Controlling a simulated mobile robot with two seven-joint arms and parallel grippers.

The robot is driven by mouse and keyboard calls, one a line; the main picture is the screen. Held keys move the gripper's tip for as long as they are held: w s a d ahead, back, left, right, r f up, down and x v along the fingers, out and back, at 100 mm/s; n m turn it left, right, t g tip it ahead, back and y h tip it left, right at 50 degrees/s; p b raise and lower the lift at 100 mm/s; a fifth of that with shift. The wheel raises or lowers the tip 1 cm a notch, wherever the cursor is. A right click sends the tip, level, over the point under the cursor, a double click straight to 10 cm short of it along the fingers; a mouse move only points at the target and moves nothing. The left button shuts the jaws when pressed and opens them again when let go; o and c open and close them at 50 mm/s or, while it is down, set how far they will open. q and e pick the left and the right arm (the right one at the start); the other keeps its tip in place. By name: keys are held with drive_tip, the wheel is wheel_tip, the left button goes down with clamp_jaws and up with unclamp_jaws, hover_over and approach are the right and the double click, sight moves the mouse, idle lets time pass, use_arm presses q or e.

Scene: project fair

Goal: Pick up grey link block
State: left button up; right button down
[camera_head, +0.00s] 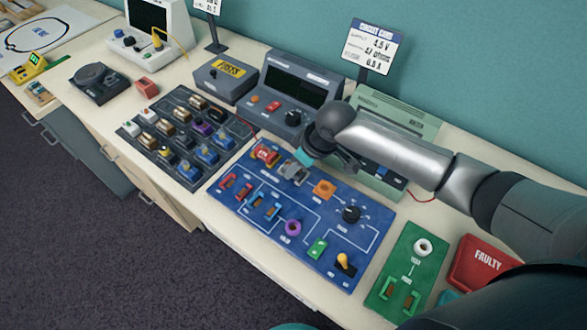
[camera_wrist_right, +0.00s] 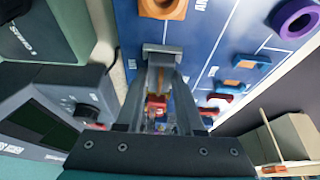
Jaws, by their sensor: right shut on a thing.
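The grey link block (camera_head: 292,170) is at the upper part of the blue circuit board (camera_head: 270,240), between a red-and-yellow part (camera_head: 264,153) and an orange block (camera_head: 324,189). My right gripper (camera_head: 301,161) reaches it from the right and is shut on it. In the right wrist view the grey block (camera_wrist_right: 160,48) sits between the tips of my right gripper (camera_wrist_right: 160,62), over the blue board (camera_wrist_right: 215,45). I cannot tell whether it touches the board. My left gripper is not in view.
A dark tray of several parts (camera_head: 160,153) lies left of the board. A grey meter box (camera_head: 283,92) and a pale green device (camera_head: 400,110) stand behind. A green board (camera_head: 404,255) and a red FAULTY tray (camera_head: 480,259) are at right.

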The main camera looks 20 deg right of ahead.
idle(0.3)
wheel_tip(320, 180, up, 23)
drive_tip(key=p, duration=0.8)
idle(0.5)
